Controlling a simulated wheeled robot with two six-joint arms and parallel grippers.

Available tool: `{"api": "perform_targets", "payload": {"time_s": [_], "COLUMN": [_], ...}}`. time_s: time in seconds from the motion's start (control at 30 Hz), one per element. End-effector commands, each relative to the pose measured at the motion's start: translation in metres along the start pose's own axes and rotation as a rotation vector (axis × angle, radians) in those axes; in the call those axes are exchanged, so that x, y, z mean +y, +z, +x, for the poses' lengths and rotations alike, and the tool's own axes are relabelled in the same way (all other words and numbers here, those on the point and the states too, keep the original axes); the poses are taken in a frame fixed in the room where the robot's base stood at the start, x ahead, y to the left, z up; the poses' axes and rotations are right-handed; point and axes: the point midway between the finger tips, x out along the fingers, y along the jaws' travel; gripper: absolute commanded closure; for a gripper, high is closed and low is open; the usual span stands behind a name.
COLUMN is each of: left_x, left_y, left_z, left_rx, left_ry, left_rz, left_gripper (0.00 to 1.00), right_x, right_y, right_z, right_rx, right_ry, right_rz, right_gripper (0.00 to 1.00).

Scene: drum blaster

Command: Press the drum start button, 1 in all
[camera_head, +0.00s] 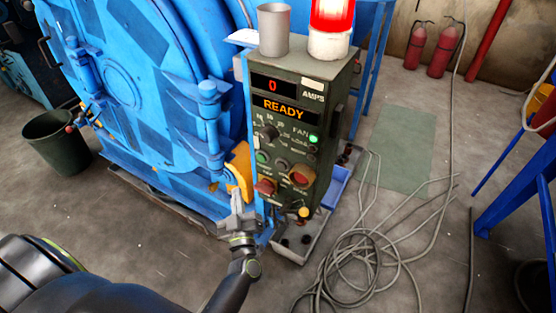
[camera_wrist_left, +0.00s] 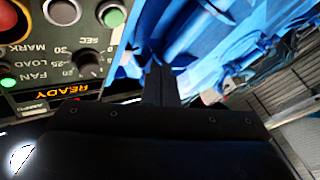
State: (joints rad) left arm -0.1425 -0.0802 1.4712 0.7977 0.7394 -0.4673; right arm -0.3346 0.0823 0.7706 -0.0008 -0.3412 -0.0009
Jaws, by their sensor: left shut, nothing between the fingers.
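The control box (camera_head: 268,124) is dark green with an orange READY display (camera_head: 285,108). Its front bears a green button (camera_head: 263,157), a dark button (camera_head: 281,163), a red knob (camera_head: 265,187) and a larger red button (camera_head: 302,176). The green button also shows in the left wrist view (camera_wrist_left: 113,17), beside a grey button (camera_wrist_left: 62,10). No label naming the drum start button is readable. My left gripper (camera_head: 237,196) is shut and empty, left of the panel's lower part and apart from the buttons. Its fingers also show in the left wrist view (camera_wrist_left: 158,84). My right gripper is not in view.
The blue drum machine (camera_head: 150,100) stands directly left of the box. A grey cup (camera_head: 273,30) and a red lamp (camera_head: 331,14) stand on the box. Grey cables (camera_head: 370,250) lie on the floor at right. A dark bin (camera_head: 57,142) stands at left.

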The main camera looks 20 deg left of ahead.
Motion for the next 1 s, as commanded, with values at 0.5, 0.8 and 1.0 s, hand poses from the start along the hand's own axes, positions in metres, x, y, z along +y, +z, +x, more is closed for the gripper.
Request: {"api": "perform_targets", "payload": {"time_s": [0.5,0.8,1.0], "left_x": [0.001,0.012,0.026], "left_y": [-0.022,-0.011,0.003], "left_z": [0.007,0.025,0.047], "left_rx": [0.084,0.085,0.084], "left_ry": [-0.051,-0.049,-0.049], "left_rz": [-0.046,-0.047,-0.047], "left_gripper": [1.0,1.0,1.0], "right_x": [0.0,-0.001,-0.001], "right_y": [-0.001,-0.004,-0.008], "right_z": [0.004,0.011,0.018], "right_rx": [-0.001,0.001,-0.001], "right_ry": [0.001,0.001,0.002], "right_rz": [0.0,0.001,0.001], "right_gripper": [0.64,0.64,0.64]}}
